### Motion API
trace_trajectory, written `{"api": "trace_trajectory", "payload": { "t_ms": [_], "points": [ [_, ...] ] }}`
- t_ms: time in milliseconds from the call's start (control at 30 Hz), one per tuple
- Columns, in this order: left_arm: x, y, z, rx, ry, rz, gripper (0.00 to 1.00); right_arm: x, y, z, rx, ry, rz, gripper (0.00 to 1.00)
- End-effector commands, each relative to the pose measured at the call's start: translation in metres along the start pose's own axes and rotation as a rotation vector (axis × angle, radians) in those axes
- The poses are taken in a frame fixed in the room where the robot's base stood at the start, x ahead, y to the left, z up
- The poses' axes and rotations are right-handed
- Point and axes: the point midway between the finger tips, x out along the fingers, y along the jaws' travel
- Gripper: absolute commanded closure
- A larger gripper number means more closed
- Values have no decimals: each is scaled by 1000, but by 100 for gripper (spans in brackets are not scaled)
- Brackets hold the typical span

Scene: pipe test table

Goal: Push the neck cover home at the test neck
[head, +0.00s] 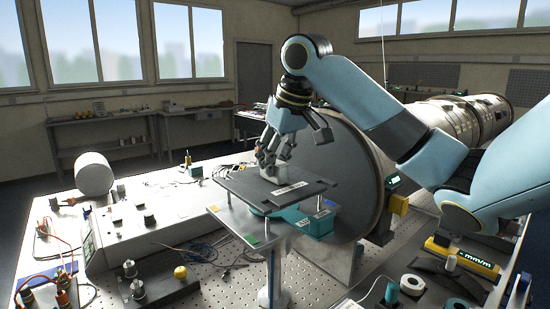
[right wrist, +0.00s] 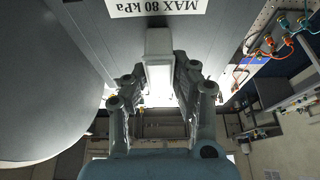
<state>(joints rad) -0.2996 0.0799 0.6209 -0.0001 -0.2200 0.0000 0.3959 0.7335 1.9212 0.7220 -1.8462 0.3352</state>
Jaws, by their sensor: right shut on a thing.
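A flat dark grey plate, which looks like the neck cover (head: 245,188), lies level in front of the big pipe's round end in the head view. It carries a white label (head: 289,188), which reads "MAX 80 kPa" in the right wrist view (right wrist: 157,8). A pale upright grip block (head: 279,173) stands on the plate. My right gripper (head: 271,157) comes down from above and is shut on this block, which shows between its fingers in the wrist view (right wrist: 158,48). The test neck under the plate is mostly hidden. My left gripper is out of view.
The big grey pipe (head: 345,175) stands close behind the plate. Teal parts (head: 318,222) sit under the plate's right side. A yellow gauge (head: 462,258) lies right.

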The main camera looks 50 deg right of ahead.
Motion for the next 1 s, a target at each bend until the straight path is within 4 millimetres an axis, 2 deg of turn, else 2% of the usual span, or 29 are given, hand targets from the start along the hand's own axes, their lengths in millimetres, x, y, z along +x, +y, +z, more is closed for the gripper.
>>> {"api": "trace_trajectory", "payload": {
  "t_ms": [467, 1000],
  "points": [
    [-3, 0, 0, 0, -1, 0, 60, 0, 0, 0, 0, 1, 0, 100],
    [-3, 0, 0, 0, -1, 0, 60, 11, 0, 4, 0, 1, 0, 100]
  ]
}}
